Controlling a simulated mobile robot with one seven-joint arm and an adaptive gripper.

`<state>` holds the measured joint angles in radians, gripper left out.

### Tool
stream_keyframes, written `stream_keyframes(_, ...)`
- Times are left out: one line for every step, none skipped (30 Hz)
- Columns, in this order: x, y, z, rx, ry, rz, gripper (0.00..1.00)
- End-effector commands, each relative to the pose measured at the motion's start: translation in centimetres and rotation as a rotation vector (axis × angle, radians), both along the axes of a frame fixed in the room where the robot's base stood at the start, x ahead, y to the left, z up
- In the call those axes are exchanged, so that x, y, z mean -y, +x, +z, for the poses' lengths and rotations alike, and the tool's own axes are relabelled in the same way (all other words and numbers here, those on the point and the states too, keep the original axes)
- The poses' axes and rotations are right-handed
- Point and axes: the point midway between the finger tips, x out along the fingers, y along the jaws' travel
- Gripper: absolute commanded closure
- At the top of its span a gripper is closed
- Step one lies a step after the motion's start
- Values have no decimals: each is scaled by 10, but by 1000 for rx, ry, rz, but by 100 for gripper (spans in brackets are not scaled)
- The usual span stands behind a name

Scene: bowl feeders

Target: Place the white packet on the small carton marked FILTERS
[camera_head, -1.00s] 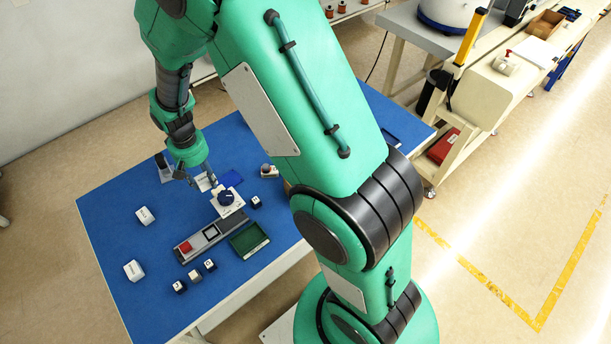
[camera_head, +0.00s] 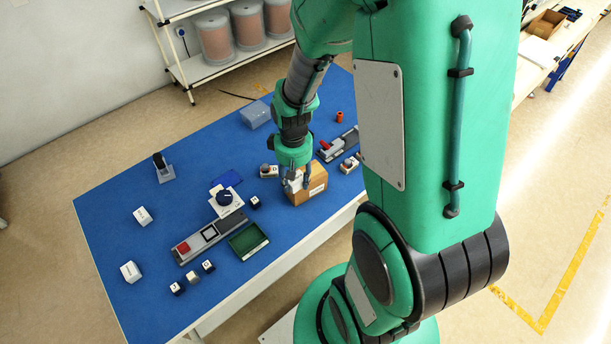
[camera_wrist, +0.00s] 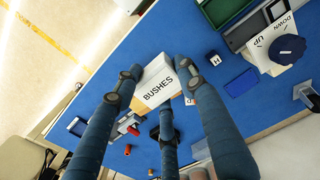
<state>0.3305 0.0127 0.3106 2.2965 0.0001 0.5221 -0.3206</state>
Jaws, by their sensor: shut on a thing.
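My gripper (camera_head: 296,185) is shut on the white packet (camera_head: 294,181), at the left part of the top of a brown carton (camera_head: 309,191). The carton stands near the table's front edge. A pale label shows on its side, but I cannot read it. In the wrist view, a white face marked BUSHES lies between my gripper's fingertips (camera_wrist: 158,75); I take it to be the packet (camera_wrist: 160,88). A thin brown strip shows along its lower edge. I cannot tell whether the packet touches the carton.
Left of the carton are a small button box (camera_head: 269,171), a dark cube (camera_head: 255,202), a blue knob unit (camera_head: 226,198) and a green tray (camera_head: 262,238). Right of it are a red-handled device (camera_head: 330,148) and another small box (camera_head: 349,164). A grey-blue box (camera_head: 255,114) stands behind.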

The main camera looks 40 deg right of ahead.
Motion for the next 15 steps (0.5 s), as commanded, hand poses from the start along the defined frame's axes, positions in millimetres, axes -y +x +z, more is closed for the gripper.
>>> stream_keyframes(6, -11, -1, 1, 0, -3, 92)
stream_keyframes(9, -17, -1, 0, 0, -2, 92)
stream_keyframes(12, -23, -1, 1, 0, 0, 92)
stream_keyframes(15, -28, -2, 2, -1, 0, 92)
stream_keyframes(16, -32, -2, 1, 0, 2, 92)
stream_keyframes(18, -38, -3, 1, 0, 4, 92)
stream_keyframes(20, -42, -3, 1, 0, 4, 92)
stream_keyframes(22, -45, -3, 2, -1, 5, 92)
stream_keyframes(23, -49, -4, 2, -1, 7, 92)
stream_keyframes(24, -52, -4, 2, -1, 7, 92)
stream_keyframes(25, -56, -4, 1, -1, 7, 92)
stream_keyframes(26, -60, -5, 1, 0, 8, 92)
stream_keyframes(27, -63, -5, 1, 0, 9, 92)
stream_keyframes(28, -66, -6, 1, 0, 10, 92)
stream_keyframes(29, -69, -6, 1, -1, 10, 92)
